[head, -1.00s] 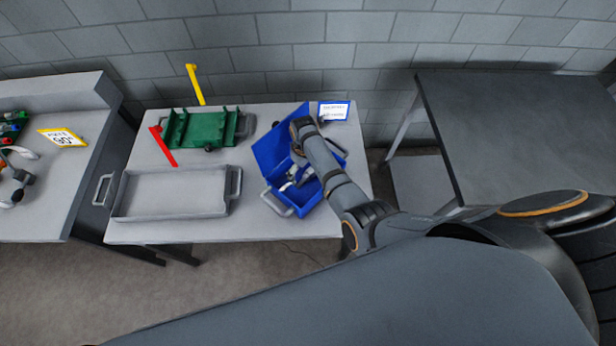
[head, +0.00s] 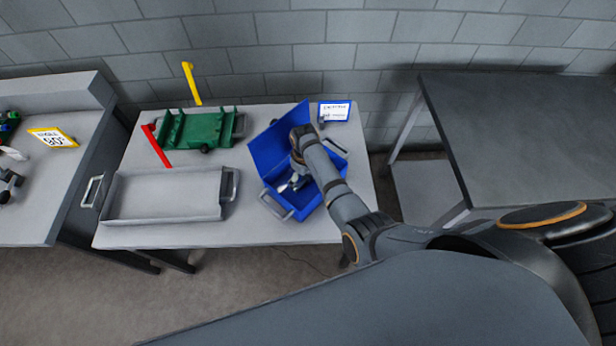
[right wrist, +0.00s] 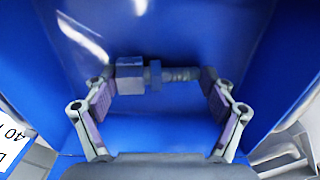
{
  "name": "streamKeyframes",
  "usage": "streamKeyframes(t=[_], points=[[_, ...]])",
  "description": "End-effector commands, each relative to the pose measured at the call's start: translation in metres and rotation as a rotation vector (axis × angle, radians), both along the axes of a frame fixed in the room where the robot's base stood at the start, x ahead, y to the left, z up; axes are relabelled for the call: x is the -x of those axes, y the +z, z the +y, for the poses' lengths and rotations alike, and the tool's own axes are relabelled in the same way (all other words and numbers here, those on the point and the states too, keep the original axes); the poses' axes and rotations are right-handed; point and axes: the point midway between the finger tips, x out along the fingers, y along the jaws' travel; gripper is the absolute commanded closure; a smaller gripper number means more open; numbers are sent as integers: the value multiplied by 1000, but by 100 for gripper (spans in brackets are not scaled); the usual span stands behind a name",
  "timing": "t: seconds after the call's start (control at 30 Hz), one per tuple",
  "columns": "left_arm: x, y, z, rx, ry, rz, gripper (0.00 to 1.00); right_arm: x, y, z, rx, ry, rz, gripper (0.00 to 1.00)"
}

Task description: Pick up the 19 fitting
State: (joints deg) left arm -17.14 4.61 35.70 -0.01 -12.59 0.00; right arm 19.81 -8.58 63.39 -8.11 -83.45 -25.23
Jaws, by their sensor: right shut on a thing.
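My right gripper (right wrist: 158,90) reaches down into the blue bin (head: 312,208) on the light table. In the right wrist view, its two fingers are shut on a metal fitting (right wrist: 130,74), which spans the gap between the fingertips. The fitting has a large block-like hex end at the left, a smaller nut in the middle and a ribbed stem at the right. No size mark on it is legible. In the head view my arm largely hides the gripper, and pale metal shapes (head: 292,184) show in the bin beside it. My left gripper is not in view.
A grey tray (head: 165,218) and a green holder (head: 196,129) stand left of the bin. A label sign (head: 334,111) stands behind the bin. A dark table (head: 520,140) is at the right.

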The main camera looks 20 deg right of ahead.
Motion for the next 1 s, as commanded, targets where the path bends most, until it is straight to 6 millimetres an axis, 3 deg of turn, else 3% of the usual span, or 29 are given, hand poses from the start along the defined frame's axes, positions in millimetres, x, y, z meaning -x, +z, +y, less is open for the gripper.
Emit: streamKeyframes(t=[0.1,0.47,0.9,1.0], points=[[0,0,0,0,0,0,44,0,0,0,0,0,-1,74],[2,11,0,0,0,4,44,0,11,0,0,0,0,74],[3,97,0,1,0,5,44,0,88,0,0,0,0,74],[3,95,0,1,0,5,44,-1,98,0,0,0,-1,74]])
